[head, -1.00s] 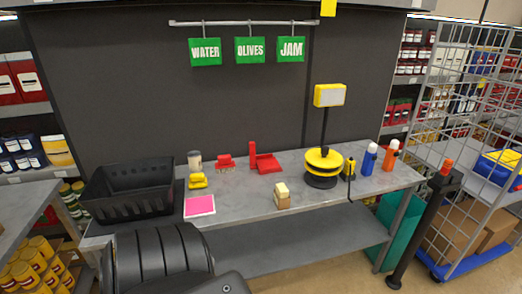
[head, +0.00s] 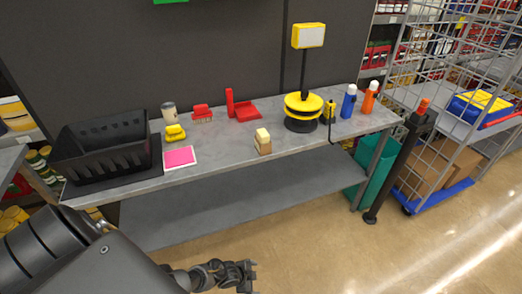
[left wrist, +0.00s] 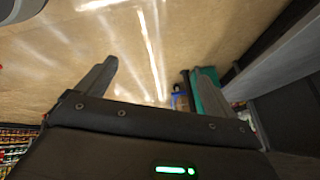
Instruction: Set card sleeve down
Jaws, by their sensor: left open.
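A flat pink card with a white border (head: 180,157), which looks like the card sleeve, lies on the grey table's front left part, right of the black basket. My left gripper (head: 246,276) is in front of the table and below its top, well apart from the pink card. In the left wrist view its two fingers (left wrist: 155,85) are spread, with nothing between them and the floor beyond. My right gripper is not in view.
The grey table (head: 222,165) holds a black basket (head: 104,150), a yellow item (head: 175,133), red holders (head: 243,110), a tan block (head: 263,143), a black and yellow stand (head: 303,108) and two bottles. A black post (head: 399,165) and wire cart stand right. The front floor is clear.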

